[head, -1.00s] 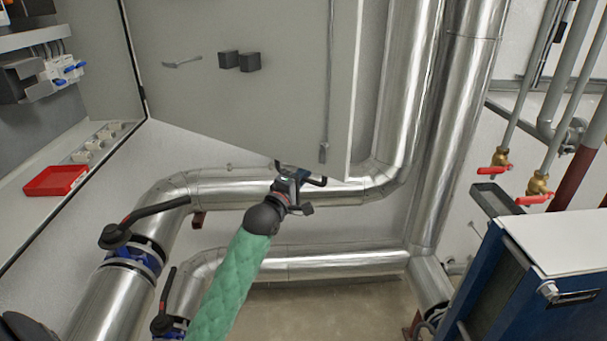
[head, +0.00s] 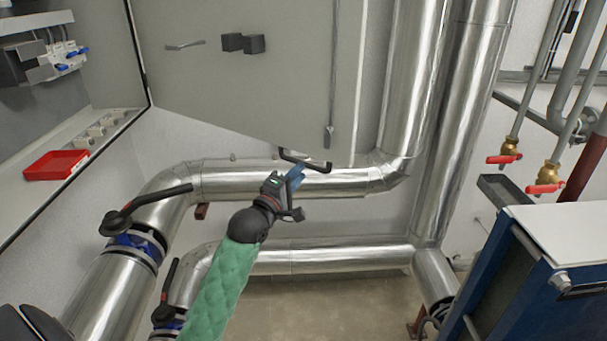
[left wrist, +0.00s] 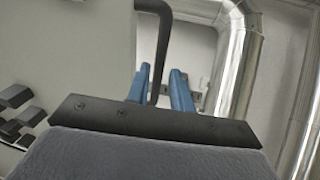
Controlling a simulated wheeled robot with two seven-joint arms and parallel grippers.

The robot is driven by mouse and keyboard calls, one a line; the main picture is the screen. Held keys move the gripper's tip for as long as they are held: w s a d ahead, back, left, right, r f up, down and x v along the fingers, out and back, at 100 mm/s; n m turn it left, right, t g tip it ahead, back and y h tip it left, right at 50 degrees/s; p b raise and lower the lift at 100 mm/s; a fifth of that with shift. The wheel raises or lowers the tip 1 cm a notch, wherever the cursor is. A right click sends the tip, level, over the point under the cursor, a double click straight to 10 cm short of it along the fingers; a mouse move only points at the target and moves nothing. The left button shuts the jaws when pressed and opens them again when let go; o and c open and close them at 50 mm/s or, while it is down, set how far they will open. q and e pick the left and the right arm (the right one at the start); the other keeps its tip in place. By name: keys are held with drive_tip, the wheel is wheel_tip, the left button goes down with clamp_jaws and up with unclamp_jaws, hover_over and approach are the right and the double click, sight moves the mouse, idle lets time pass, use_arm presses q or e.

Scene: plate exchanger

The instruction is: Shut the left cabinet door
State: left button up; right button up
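The left cabinet door (head: 240,85) is a grey panel standing swung open, its inner face towards me in the head view. A dark bar handle (head: 318,166) shows at its lower edge. My left gripper (head: 296,176), on the green-sleeved arm, is just below the handle. In the left wrist view its two blue fingers (left wrist: 160,88) are spread apart. The dark handle (left wrist: 163,40) runs down into the gap between them in that picture, without visible gripping. The door (left wrist: 75,50) fills the left of that view. My right gripper is not in view.
The open cabinet (head: 100,65) at left holds a red tray (head: 56,164) on its ledge. Large silver pipes (head: 425,100) run behind and below the door. Black-levered valves (head: 135,240) stand lower left. A blue unit with a white top (head: 560,235) is at right.

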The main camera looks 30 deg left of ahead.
use_arm(q)
drive_tip(key=shift+s+f, duration=0.1)
drive_tip(key=shift+s, duration=0.55)
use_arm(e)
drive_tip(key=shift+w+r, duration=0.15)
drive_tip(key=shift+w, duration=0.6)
